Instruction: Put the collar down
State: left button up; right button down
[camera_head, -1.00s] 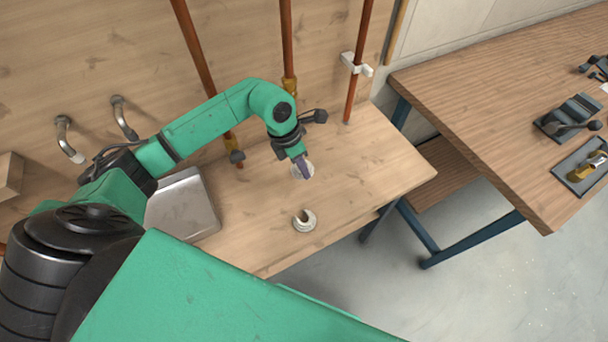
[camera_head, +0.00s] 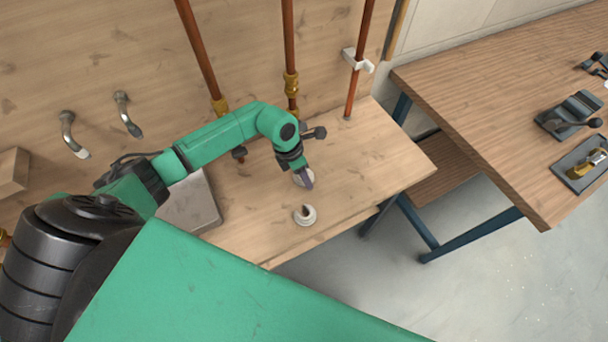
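My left gripper (camera_head: 308,181) points down over the wooden bench. My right gripper is out of view.
The wooden bench (camera_head: 365,165) is clear to the right of the gripper. A grey metal tray (camera_head: 190,207) is at its left, partly under my arm. Copper pipes (camera_head: 289,50) rise along the back board. A second table (camera_head: 480,100) with tools stands at right.

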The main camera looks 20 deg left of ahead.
aim_at(298, 179)
pick_arm(q)
jog(key=shift+r, duration=0.1)
jog(key=shift+r, duration=0.2)
jog(key=shift+o, duration=0.3)
jog(key=b+v, duration=0.2)
jog(key=v, duration=0.9)
jog(key=shift+o, duration=0.3)
jog(key=d+b, duration=0.1)
jog(key=b, duration=0.7)
jog(key=shift+w, duration=0.15)
jog(key=shift+y, duration=0.9)
jog(key=f, duration=0.3)
jog(key=d+f+b, duration=0.1)
jog(key=f, duration=0.3)
jog(key=d+f+b, duration=0.1)
jog(key=f, duration=0.2)
jog(key=shift+w+d+f, duration=0.15)
jog(key=shift+w+f, duration=0.05)
jog(key=shift+f, duration=0.15)
jog(key=shift+f+t, duration=0.25)
jog(key=shift+t, duration=0.05)
grip_shut()
